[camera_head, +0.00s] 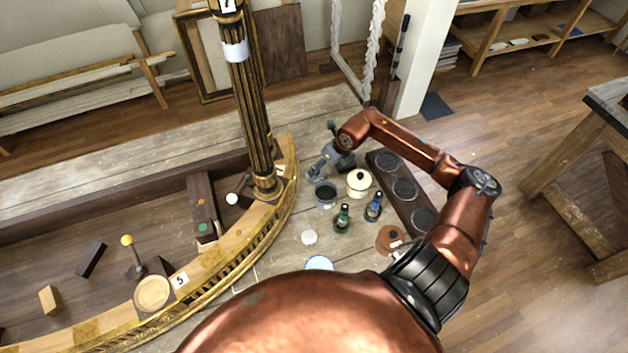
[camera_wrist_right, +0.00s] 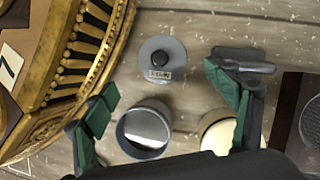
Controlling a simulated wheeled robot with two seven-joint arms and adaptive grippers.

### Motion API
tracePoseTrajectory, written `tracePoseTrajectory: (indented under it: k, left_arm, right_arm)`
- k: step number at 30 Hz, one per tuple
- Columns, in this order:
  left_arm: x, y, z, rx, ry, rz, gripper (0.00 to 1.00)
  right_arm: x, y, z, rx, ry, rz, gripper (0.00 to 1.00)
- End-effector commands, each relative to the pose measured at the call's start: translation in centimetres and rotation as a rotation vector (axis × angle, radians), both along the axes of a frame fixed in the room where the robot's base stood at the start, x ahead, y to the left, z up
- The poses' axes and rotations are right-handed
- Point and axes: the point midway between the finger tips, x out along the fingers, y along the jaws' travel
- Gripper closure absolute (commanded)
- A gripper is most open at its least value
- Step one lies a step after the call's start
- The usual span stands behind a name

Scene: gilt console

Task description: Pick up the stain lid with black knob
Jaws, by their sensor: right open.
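The stain lid is a flat grey disc (camera_wrist_right: 162,50) with a black knob and a small label in the right wrist view. It lies on the grey wooden surface, ahead of and between my fingertips. I cannot make it out in the head view, where my right gripper seems to cover its place. My right gripper (camera_head: 331,163) is open and empty above the surface; its green-padded fingers also show in the right wrist view (camera_wrist_right: 167,98). A dark grey open pot (camera_head: 325,194) stands close to the lid; it also shows in the wrist view (camera_wrist_right: 145,130). My left gripper is out of view.
A cream pot (camera_head: 359,182) with a black-knobbed cream lid stands beside the grey pot. A green bottle (camera_head: 342,219) and a blue bottle (camera_head: 374,208) stand nearer. A dark board (camera_head: 409,205) with round wells is on the right. A gilt curved rail (camera_head: 262,228) bounds the left.

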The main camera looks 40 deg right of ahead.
Motion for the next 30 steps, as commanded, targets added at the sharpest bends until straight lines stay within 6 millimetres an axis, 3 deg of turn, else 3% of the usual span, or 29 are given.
tracePoseTrajectory:
  k: [11,21,30]
  left_arm:
    - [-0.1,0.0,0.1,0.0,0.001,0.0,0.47]
    - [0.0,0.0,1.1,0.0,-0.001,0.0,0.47]
    - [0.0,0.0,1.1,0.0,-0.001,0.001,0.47]
  right_arm:
    - [1.2,0.0,-2.7,-0.051,-0.002,0.046,0.2]
    - [2.9,0.5,-6.7,-0.051,-0.003,0.045,0.2]
    - [3.1,0.4,-7.2,-0.052,-0.004,0.047,0.2]
